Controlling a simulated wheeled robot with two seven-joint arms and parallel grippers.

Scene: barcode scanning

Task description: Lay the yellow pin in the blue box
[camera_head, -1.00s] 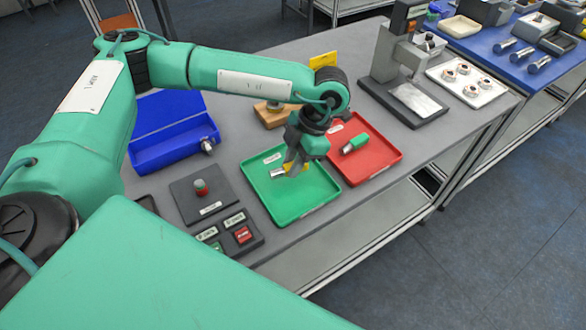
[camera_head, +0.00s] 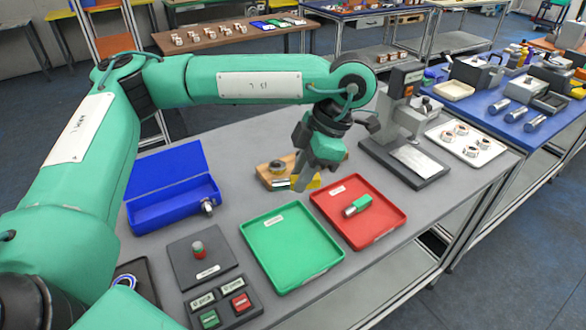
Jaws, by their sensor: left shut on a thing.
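My left gripper (camera_head: 301,184) is above the table, behind the green tray, and is shut on the yellow pin (camera_head: 314,183). The pin's yellow part shows right of the fingers and a silver end (camera_head: 281,184) shows left of them; the fingers hide its middle. The pin appears raised, lying roughly sideways. The blue box (camera_head: 176,211) stands open at the left of the table, its lid tilted up at the back. A small silver cylinder (camera_head: 208,207) is at its right front corner. My gripper is to the right of the box and apart from it. My right gripper is out of view.
The green tray (camera_head: 290,248) is empty. The red tray (camera_head: 365,232) holds a green and silver pin (camera_head: 358,206).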

